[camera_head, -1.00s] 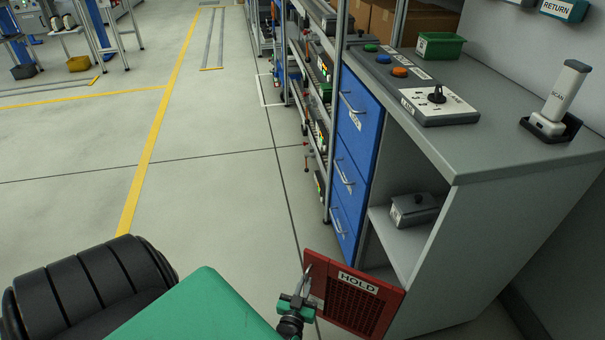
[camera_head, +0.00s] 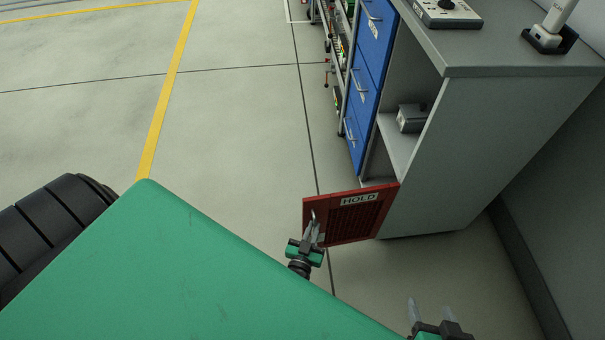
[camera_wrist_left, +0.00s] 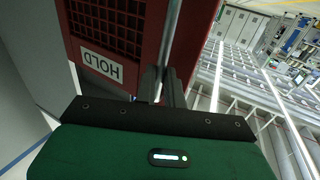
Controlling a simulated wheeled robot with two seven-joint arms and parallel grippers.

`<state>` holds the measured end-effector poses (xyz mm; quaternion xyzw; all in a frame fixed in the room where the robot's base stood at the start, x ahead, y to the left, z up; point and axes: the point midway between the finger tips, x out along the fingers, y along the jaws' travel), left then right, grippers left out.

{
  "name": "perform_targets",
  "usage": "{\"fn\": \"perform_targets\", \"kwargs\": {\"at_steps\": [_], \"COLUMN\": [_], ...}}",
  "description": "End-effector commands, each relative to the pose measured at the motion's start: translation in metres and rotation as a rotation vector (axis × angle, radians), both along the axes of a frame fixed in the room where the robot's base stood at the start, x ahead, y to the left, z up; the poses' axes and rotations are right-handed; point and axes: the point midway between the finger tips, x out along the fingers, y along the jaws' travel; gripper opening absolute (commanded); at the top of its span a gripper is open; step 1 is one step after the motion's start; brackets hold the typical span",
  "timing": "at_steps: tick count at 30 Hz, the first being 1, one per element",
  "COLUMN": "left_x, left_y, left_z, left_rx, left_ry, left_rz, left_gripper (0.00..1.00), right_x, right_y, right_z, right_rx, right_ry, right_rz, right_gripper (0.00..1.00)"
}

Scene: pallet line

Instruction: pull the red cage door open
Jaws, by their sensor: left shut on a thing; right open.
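The red cage door (camera_head: 350,222) with a white HOLD label stands swung out from the low front of the grey cabinet. Its handle is a thin upright bar near the free left edge. My left gripper (camera_head: 314,232) is at that edge, shut on the door handle. In the left wrist view the fingers (camera_wrist_left: 163,85) close around the metal bar (camera_wrist_left: 171,40), beside the red door (camera_wrist_left: 122,28). My right gripper (camera_head: 431,312) is at the bottom of the head view, open and empty, apart from the door.
The grey cabinet (camera_head: 490,150) has an open shelf holding a small grey box (camera_head: 411,118). Blue drawers (camera_head: 367,85) stand left of the shelf. A control box (camera_head: 447,12) and a scanner (camera_head: 552,28) are on top. Floor left of the door is clear.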

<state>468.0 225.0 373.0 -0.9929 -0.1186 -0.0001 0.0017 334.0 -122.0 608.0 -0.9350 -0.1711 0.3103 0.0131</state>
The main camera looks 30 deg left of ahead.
Motion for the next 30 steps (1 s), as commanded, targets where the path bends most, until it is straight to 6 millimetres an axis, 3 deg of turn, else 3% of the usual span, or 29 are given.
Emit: {"fn": "perform_targets", "kwargs": {"at_steps": [1,6,20,21,24,30], "left_x": [0.007,0.002,0.001,0.001,0.003,0.002], "left_y": [-0.019,-0.030,-0.034,-0.034,-0.034,-0.032], "left_z": [0.005,0.004,0.005,0.005,0.004,0.002], "left_rx": [-0.005,-0.005,-0.005,-0.005,-0.004,-0.001], "left_ry": [-0.006,-0.006,-0.007,-0.007,-0.005,-0.002], "left_rz": [-0.025,-0.026,-0.026,-0.026,-0.028,-0.024], "left_gripper": [0.00,0.00,0.00,0.13,0.32,0.32], "right_x": [-0.001,-0.005,-0.005,-0.005,-0.004,-0.003], "right_y": [-0.001,-0.006,-0.008,-0.008,-0.009,-0.010], "right_z": [0.000,-0.002,-0.001,-0.001,-0.001,-0.002], "right_rx": [-0.002,-0.006,-0.008,-0.008,-0.006,-0.005], "right_ry": [0.002,0.010,0.010,0.010,0.012,0.012], "right_rz": [0.002,0.012,0.015,0.015,0.012,0.011], "right_gripper": [0.60,0.60,0.60,0.60,0.60,0.60]}}
